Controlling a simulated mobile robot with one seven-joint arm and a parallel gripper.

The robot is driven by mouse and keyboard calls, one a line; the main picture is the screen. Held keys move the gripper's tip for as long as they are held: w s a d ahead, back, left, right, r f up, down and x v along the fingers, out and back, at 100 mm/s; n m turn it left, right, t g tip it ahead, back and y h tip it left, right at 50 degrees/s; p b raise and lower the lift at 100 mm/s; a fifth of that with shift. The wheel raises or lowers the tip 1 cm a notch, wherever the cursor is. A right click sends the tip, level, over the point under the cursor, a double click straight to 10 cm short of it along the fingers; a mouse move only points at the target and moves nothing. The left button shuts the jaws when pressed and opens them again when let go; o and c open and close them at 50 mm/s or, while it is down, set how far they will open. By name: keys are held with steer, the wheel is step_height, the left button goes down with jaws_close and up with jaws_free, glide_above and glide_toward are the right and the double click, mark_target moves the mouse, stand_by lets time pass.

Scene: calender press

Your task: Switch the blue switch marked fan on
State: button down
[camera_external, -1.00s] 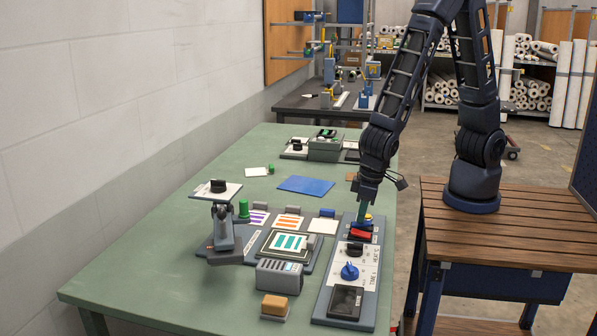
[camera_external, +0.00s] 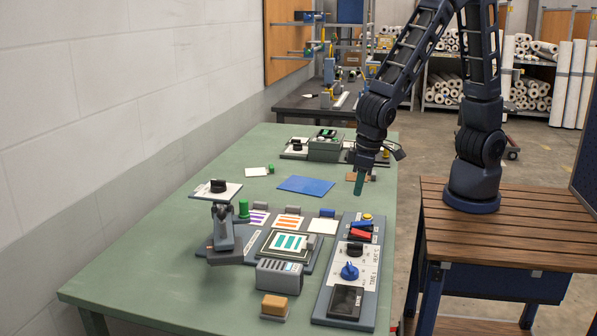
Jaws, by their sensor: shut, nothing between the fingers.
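The control panel (camera_external: 327,291) stands at the right edge of the green table. Near its far end is a small blue switch (camera_external: 361,226), with a red switch (camera_external: 360,235) just in front of it and a yellow button (camera_external: 367,216) behind. The lettering beside the switches is too small to read, and I cannot tell which way the blue switch is tipped.
A black knob (camera_external: 355,249), a blue dial (camera_external: 349,271) and a dark display (camera_external: 345,301) lie along the panel. To its left is a press with an arm and plate (camera_external: 228,192). A blue sheet (camera_external: 306,185) lies flat behind. Free green tabletop (camera_external: 150,265) is at the left.

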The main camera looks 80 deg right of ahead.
steer(key=r, duration=0.2)
steer(key=w+r, duration=0.1)
steer(key=r, duration=0.2)
steer(key=shift+w+r, duration=0.1)
steer(key=shift+r, duration=0.25)
steer(key=s+d+r+t, duration=0.1)
steer(key=d+r, duration=0.5)
steer(key=d, duration=0.4)
steer(key=s+d+r, duration=0.1)
steer(key=d+r, duration=0.4)
steer(key=d, duration=0.5)
steer(key=s+d+r+t, duration=0.1)
steer(key=s+d+r, duration=0.4)
steer(key=s+d, duration=0.7)
steer(key=shift+s+d+t, duration=0.2)
steer(key=shift+d+t, duration=0.2)
